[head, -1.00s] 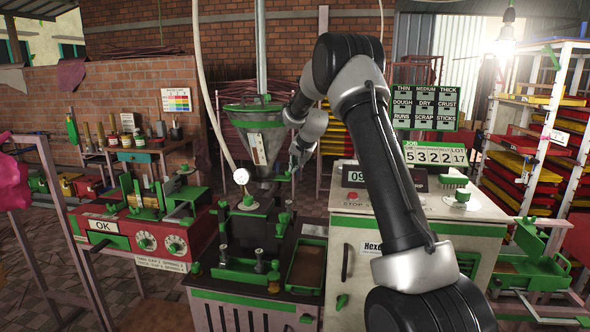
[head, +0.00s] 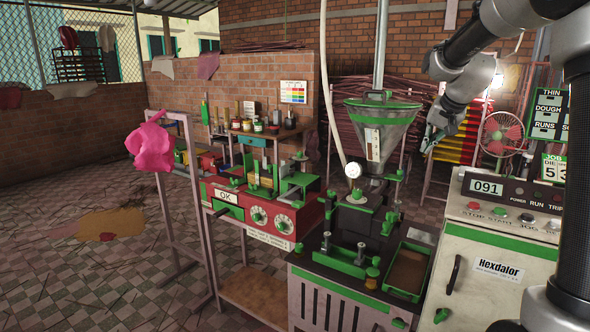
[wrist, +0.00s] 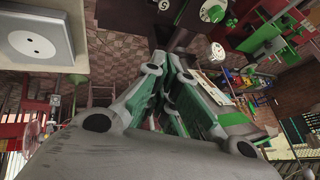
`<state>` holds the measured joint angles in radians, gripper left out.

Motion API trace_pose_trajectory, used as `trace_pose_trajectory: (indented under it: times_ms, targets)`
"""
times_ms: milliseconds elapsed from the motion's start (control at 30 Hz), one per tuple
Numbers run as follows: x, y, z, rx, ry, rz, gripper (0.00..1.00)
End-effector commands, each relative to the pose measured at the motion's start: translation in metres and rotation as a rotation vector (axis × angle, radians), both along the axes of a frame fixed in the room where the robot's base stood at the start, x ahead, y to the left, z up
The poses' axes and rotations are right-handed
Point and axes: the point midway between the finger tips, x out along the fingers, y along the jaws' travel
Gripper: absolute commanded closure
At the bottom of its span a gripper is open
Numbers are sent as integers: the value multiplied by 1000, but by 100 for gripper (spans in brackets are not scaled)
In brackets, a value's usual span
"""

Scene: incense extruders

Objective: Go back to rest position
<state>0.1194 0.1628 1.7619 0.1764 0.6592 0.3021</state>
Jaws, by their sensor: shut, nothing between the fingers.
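My gripper (head: 432,140) hangs at the end of my raised arm on the right of the head view, to the right of the metal hopper (head: 372,128) and apart from it. In the wrist view my gripper (wrist: 170,75) has its green-padded fingers drawn together at the middle, with nothing between them. The extruder base (head: 352,292) below the hopper is dark with green trim.
A grey-white control cabinet (head: 500,262) stands at the right, under my arm. A red machine marked OK (head: 262,212) stands left of the extruder. A pink cloth (head: 150,143) hangs on a rack (head: 200,215). The tiled floor (head: 70,240) at the left is mostly open.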

Motion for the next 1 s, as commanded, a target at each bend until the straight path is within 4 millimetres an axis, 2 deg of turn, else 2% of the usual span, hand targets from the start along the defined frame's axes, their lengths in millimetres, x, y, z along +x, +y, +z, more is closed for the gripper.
trace_pose_trajectory:
  times_ms: [33, 100, 233, 400, 500, 600, 700, 800, 1000]
  targets:
    - [-36, 10, 13, -22, 9, 40, 100]
    - [-83, 19, 22, -57, 30, 96, 100]
    - [-171, 34, 27, -119, 71, 199, 100]
    - [-281, 44, 9, -199, 120, 327, 100]
    - [-330, 45, -9, -237, 146, 387, 100]
    - [-363, 45, -24, -262, 164, 429, 100]
    - [-381, 45, -34, -278, 177, 453, 100]
    - [-388, 45, -38, -284, 181, 463, 100]
    - [-388, 44, -39, -284, 182, 464, 100]
